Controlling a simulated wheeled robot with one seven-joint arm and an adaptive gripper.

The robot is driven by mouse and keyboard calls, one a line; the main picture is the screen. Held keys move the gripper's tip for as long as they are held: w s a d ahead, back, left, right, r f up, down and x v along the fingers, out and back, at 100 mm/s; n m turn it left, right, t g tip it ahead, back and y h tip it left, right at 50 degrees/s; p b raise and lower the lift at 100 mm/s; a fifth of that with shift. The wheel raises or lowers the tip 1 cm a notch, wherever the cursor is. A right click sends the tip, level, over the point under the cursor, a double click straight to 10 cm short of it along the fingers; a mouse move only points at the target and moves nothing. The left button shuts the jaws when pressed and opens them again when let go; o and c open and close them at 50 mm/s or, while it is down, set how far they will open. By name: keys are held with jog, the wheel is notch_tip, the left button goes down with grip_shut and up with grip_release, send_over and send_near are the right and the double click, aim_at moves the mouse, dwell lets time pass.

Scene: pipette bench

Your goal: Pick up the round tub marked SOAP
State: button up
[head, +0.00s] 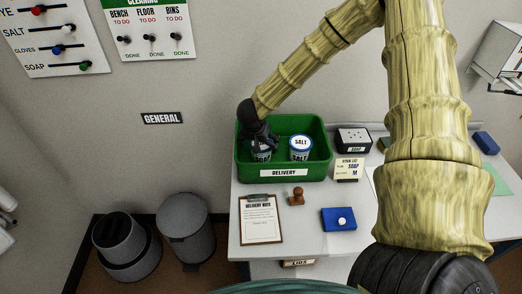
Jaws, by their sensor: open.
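A green crate (245,172) with a DELIVERY label stands on the white table. Inside it, at the left, is a round tub (261,156) with a dark label that seems to read SOAP. Its upper part is hidden by my gripper. My gripper (262,142) is dark, points down into the left side of the crate and is open at the top of this tub. I cannot tell whether its fingers touch the tub. A second round tub, marked SALT (300,150), stands upright to the right in the same crate, apart from my gripper.
A dark box (353,140) and an order card (348,169) stand right of the crate. The crate walls surround both tubs. Bins (184,228) stand on the floor at left.

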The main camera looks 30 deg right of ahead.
jog(key=shift+w+d+f+p, duration=0.15)
jog(key=shift+d+f+p, duration=0.25)
jog(key=shift+f, duration=0.15)
jog(key=shift+w+d+f+p, duration=0.15)
jog(key=shift+d+f+p, duration=0.2)
jog(key=shift+f, duration=0.15)
jog(key=shift+x, duration=1.3)
jog(key=c, duration=1.1)
